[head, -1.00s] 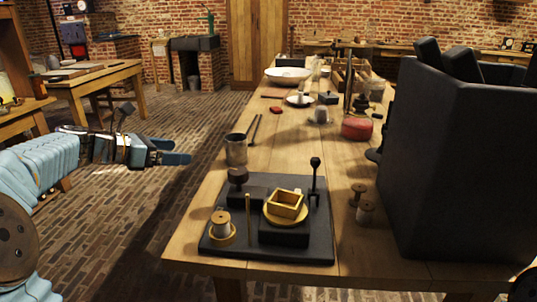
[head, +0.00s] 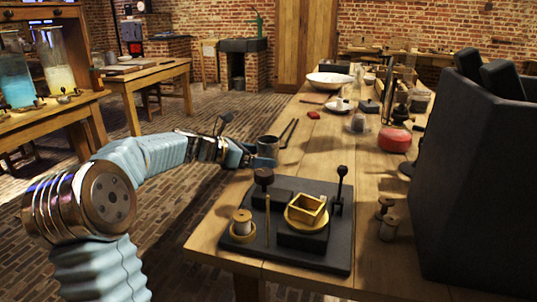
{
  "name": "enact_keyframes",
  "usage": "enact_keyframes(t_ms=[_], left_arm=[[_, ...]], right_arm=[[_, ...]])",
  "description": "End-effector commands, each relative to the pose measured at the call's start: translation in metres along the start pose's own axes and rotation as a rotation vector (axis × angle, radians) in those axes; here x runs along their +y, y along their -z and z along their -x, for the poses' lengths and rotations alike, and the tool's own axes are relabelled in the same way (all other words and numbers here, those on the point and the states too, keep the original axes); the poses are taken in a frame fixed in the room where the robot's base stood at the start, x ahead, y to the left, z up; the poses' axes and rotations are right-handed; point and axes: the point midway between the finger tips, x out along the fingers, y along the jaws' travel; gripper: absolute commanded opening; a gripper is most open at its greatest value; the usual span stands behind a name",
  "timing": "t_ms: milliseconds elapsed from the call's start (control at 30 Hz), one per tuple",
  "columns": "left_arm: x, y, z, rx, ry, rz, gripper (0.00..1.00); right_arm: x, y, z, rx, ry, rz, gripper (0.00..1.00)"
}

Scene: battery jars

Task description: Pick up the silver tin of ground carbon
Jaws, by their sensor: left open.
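My left gripper (head: 257,156) reaches in from the left at the tin's height. The tin's contents are not visible. My right gripper is not in view.
The black board (head: 230,262) carries a brass box (head: 306,209), a spool and upright posts close in front of the tin. A thin dark tool (head: 289,133) lies behind it. A red jar (head: 394,139) and a large black case (head: 470,190) stand to the right.

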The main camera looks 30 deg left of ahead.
Motion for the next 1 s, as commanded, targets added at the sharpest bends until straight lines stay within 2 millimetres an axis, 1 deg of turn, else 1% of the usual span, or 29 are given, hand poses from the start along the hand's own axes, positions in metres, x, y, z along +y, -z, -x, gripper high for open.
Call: enact_keyframes(t_ms=[33,133,233,400,467,700,800,1000], left_arm=[[0.000,-0.001,-0.008,0.000,0.003,0.000,0.91],[0.000,-0.001,-0.020,0.000,0.001,0.000,0.91],[0.000,0.000,-0.024,0.000,0.000,0.000,0.91],[0.000,0.000,-0.024,-0.001,-0.001,0.000,0.91],[0.000,0.000,-0.024,-0.001,-0.001,0.000,0.83],[0.000,0.000,-0.024,-0.001,-0.001,0.000,0.46],[0.000,-0.001,-0.024,-0.001,-0.001,0.000,0.33],[0.000,-0.001,-0.024,-0.001,-0.001,-0.001,0.33]], right_arm=[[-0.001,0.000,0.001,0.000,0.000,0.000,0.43],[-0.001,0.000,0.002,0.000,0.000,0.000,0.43],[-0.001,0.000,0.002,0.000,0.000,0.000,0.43],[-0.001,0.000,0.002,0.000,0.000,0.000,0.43],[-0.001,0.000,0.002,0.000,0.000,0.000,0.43],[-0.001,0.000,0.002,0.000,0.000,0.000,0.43],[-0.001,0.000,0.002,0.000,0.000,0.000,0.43],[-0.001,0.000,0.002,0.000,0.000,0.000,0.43]])
